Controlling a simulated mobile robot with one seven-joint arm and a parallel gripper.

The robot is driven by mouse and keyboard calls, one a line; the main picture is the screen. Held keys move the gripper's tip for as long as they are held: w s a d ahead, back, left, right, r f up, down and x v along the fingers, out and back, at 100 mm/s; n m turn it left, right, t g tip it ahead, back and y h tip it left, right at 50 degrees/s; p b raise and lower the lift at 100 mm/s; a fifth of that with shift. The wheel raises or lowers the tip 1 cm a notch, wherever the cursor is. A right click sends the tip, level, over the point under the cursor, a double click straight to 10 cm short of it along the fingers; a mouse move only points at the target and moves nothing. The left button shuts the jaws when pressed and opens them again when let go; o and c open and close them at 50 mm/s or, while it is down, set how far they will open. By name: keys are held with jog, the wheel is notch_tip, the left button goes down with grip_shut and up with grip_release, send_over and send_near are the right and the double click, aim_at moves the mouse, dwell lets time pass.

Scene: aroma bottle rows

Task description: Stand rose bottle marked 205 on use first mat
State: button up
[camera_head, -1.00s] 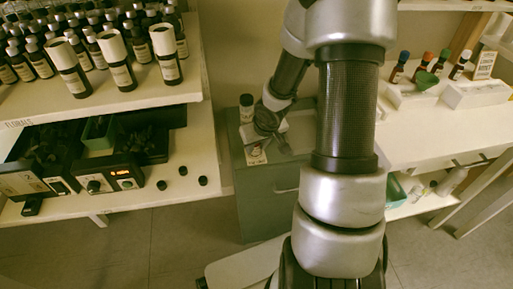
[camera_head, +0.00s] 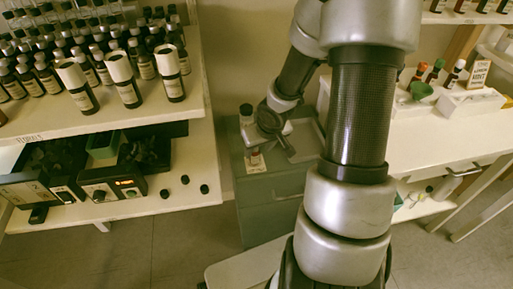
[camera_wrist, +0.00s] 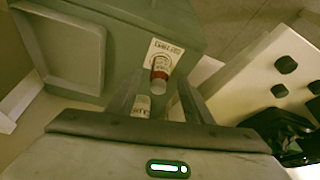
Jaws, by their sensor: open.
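A small bottle with a reddish label (camera_wrist: 160,70) stands on a white printed mat (camera_wrist: 165,46) on the grey-green cabinet top. I cannot read its number. In the head view the bottle (camera_head: 254,157) also stands on the mat (camera_head: 258,170), near the cabinet's front edge. My gripper (camera_wrist: 160,100) is open, its two fingers apart, with the bottle in view between and just beyond them; I cannot see any contact. In the head view my gripper (camera_head: 284,147) is right of the bottle, partly blurred into the wrist.
A shallow tray (camera_head: 305,137) lies right of my gripper. Shelves at left hold many bottles (camera_head: 127,88) and a control box (camera_head: 112,190). A white counter (camera_head: 440,135) stands at right.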

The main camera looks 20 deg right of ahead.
jog(key=p+v, duration=0.3)
jog(key=v, duration=0.3)
jog(key=shift+r, duration=0.15)
jog(key=shift+s, duration=0.15)
